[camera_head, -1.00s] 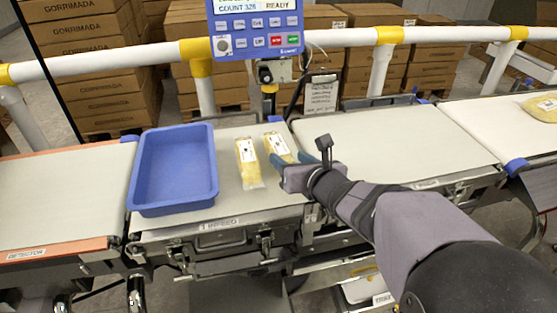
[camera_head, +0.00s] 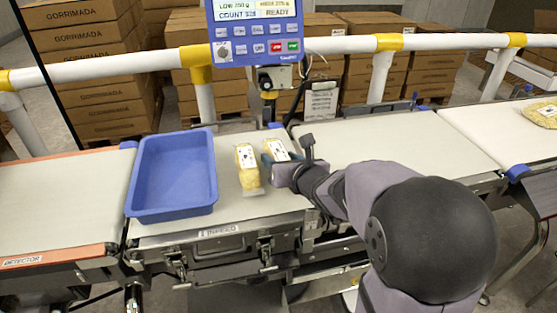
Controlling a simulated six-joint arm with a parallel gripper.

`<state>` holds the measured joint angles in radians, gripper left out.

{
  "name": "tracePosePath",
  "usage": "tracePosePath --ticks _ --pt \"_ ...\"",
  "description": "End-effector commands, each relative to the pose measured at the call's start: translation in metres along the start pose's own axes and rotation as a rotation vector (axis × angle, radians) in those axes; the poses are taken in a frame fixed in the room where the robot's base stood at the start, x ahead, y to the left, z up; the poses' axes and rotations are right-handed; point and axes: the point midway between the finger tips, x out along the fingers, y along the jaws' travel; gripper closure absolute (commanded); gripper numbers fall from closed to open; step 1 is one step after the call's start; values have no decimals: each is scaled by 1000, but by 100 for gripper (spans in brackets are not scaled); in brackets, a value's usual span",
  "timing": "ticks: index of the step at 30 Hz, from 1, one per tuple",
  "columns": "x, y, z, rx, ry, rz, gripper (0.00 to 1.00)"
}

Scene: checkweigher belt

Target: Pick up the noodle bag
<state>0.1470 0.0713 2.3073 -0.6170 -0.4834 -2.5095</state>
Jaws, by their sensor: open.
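Two yellow noodle bags with white labels lie on the infeed belt, right of the blue tray. The left noodle bag (camera_head: 248,170) is fully in view and apart from my gripper. A third yellow bag (camera_head: 543,114) lies on the far right belt.
The empty blue tray (camera_head: 134,191) stands on the infeed belt at left. The weighing belt (camera_head: 400,140) to the right is clear. A blue display unit (camera_head: 257,48) and a white rail (camera_head: 345,44) stand behind the belts.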

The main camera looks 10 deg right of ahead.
Motion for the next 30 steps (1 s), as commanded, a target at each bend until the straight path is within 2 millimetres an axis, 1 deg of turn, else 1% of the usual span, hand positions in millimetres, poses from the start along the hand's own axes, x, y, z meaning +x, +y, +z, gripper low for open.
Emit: tracePosePath --ticks 3,10,11,12,15,24,26,30 --pt "5 0 0 -1 -1 0 52" --pt "6 0 0 -1 -1 0 52" --pt "6 0 0 -1 -1 0 56" --pt "6 0 0 -1 -1 0 66" --pt "6 0 0 -1 -1 0 87" --pt "4 1 5 0 -5 1 87" --pt "3 2 9 0 -7 2 87" --pt "-4 5 25 -3 -8 2 87"
